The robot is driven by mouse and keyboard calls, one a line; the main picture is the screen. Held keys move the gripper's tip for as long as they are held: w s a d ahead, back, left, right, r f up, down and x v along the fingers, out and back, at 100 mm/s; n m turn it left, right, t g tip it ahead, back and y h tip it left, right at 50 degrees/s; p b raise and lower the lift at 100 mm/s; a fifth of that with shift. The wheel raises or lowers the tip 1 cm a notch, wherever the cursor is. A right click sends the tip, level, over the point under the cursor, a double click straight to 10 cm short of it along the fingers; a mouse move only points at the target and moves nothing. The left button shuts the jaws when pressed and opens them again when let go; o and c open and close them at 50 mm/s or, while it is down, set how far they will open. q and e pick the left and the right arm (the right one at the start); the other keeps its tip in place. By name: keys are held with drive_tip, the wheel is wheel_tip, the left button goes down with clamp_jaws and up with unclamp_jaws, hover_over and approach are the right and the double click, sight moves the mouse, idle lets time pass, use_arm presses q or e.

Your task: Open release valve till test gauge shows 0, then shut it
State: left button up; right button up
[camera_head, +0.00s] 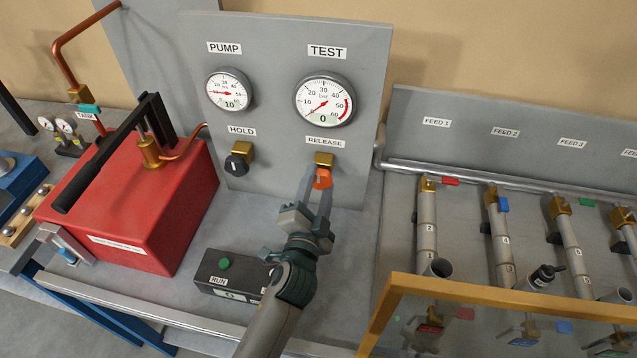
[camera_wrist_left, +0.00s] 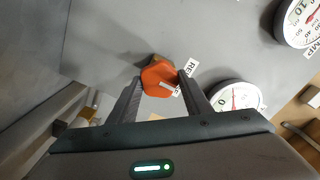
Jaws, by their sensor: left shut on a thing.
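The orange release valve knob (camera_head: 323,178) sits on its brass body on the grey panel (camera_head: 275,45), under the RELEASE label. My left gripper (camera_head: 317,185) is shut on the knob. In the left wrist view the fingers flank the orange knob (camera_wrist_left: 159,79), and its white mark line shows. The test gauge (camera_head: 324,100) is above the valve. Its red needle points to the lower left, near the start of the scale, and its number box reads 0. It also shows in part in the left wrist view (camera_wrist_left: 237,97). My right gripper is not in view.
The pump gauge (camera_head: 229,90) reads about 10, above the dark hold knob (camera_head: 237,165). A red tank (camera_head: 140,205) with a black lever stands left. A black RUN box (camera_head: 235,277) lies in front. Feed pipes (camera_head: 426,230) and an orange-framed clear panel (camera_head: 480,292) are at right.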

use_arm(q)
drive_tip(key=o, duration=1.1)
drive_tip(key=shift+c, duration=0.2)
drive_tip(key=shift+s, duration=0.15)
drive_tip(key=shift+s+a+f+b, duration=0.15)
drive_tip(key=shift+s+b, duration=0.15)
drive_tip(key=shift+s, duration=0.25)
drive_tip(key=s+a+b, duration=0.3)
drive_tip(key=s+b, duration=0.2)
drive_tip(key=s, duration=1)
drive_tip(key=shift+s+b, duration=0.3)
drive_tip(key=shift+s, duration=0.05)
